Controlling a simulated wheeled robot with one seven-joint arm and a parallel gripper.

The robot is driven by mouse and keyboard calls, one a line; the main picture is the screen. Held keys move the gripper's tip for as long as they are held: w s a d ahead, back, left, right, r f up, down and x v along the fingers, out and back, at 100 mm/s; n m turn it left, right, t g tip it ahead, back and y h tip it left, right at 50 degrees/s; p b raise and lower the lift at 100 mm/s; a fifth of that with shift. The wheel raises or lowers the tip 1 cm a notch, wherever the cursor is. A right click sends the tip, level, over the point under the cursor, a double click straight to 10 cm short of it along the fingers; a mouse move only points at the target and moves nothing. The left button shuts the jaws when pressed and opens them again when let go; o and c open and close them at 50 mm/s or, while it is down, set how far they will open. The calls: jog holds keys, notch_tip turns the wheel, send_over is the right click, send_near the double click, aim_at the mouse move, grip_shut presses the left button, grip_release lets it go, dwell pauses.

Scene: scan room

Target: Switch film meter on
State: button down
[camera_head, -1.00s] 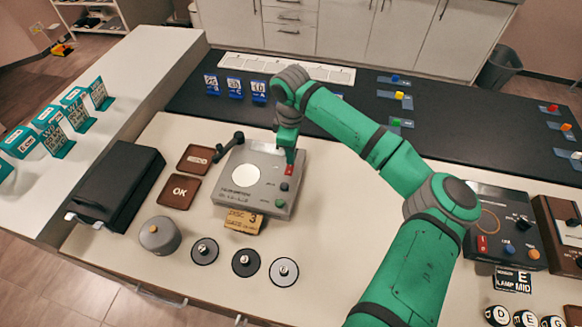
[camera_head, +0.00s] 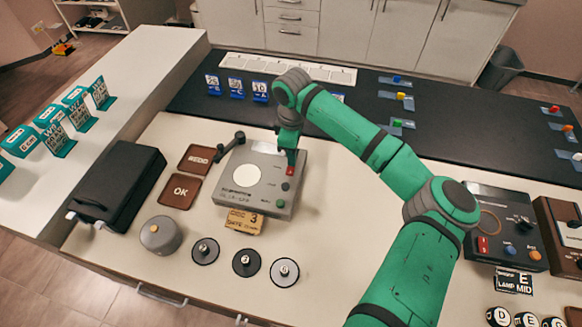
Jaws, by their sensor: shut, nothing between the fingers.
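The film meter (camera_head: 233,195) looks to be the grey box on the light counter, with a white round window on its top. A red switch (camera_head: 290,171) sits at its upper right, with a dark knob and a green button below it on the same side. My gripper (camera_head: 289,155) points down at the red switch and is shut and empty. Its tip is at or just above the switch; I cannot tell whether they touch.
Brown tiles reading REDO (camera_head: 195,159) and OK (camera_head: 180,192) lie left of the meter. A black case (camera_head: 116,185) stands further left. A grey round pot (camera_head: 160,235) and several discs lie in front. Another dark control box (camera_head: 505,225) stands at the right, beyond my arm.

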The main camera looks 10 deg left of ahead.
jog(key=shift+f, duration=0.1)
jog(key=shift+f, duration=0.1)
jog(key=shift+s+a+f, duration=0.1)
jog(key=shift+a+f, duration=0.05)
jog(key=shift+a, duration=0.05)
jog(key=shift+d+r, duration=0.15)
jog(key=shift+r, duration=3.35)
